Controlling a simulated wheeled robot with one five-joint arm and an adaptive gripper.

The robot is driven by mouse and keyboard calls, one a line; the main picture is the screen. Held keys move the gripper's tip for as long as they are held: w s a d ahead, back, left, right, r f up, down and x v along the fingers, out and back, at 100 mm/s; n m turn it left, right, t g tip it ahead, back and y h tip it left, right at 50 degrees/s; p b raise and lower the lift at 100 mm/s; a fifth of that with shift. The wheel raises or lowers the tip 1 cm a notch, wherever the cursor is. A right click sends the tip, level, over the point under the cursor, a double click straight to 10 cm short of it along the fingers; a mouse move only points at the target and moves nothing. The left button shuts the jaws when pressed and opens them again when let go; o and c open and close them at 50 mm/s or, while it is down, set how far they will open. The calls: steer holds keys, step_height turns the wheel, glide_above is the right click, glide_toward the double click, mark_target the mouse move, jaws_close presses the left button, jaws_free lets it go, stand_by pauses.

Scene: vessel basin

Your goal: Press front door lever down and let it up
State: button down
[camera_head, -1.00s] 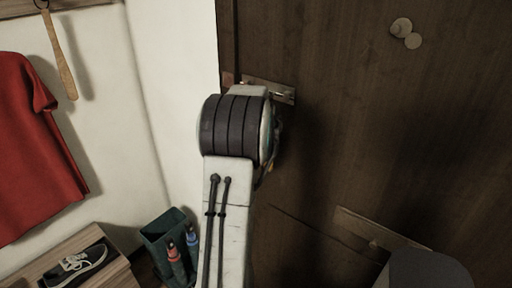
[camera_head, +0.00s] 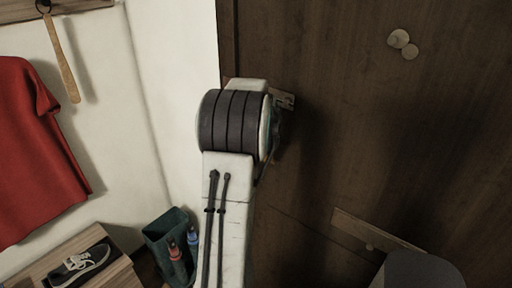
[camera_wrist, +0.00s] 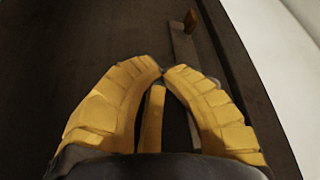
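The front door (camera_head: 340,130) is dark brown wood. A metal lever plate (camera_head: 285,99) shows just right of my wrist in the head view; my arm covers the rest of it. In the wrist view the lever plate (camera_wrist: 184,48) runs from the upper right down behind my fingers, with a small brown piece at its top end. My gripper (camera_wrist: 163,71) has its two yellow fingers bowed, with tips together, in front of the plate. A yellowish bar shows between the fingers; I cannot tell whether it is the lever or part of my gripper. Contact with the lever cannot be seen.
Round lock fittings (camera_head: 402,44) sit high on the door, and a mail slot plate (camera_head: 375,230) lower down. At left are a red shirt (camera_head: 38,150), a shoehorn (camera_head: 60,60), a bench (camera_head: 110,272) with a shoe (camera_head: 80,265), and an umbrella bin (camera_head: 160,238).

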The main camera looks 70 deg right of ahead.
step_height(320, 180, up, 6)
steer(key=p, duration=0.4)
stand_by(0.3)
steer(key=shift+a, duration=0.1)
stand_by(0.6)
steer(key=s+a+f+y, duration=0.1)
steer(key=a+f+y, duration=0.15)
steer(key=a, duration=0.35)
steer(key=s+a+f+y, duration=0.2)
steer(key=a+f, duration=0.2)
steer(key=a, duration=0.3)
steer(key=w+a+r+n+t, duration=0.1)
steer(key=w+a+r+n, duration=0.2)
steer(key=a, duration=0.9)
steer(key=w+a+r+n+t, duration=0.1)
steer(key=w+a+r+n, duration=0.2)
steer(key=a+n, duration=0.4)
steer(key=w+a+r+n+t, duration=0.1)
steer(key=w+a+r+n, duration=0.2)
steer(key=a, duration=1.5)
steer(key=shift+w+a+r+n+t, duration=0.15)
steer(key=shift+w+n+t, duration=0.25)
steer(key=shift+n, duration=0.8)
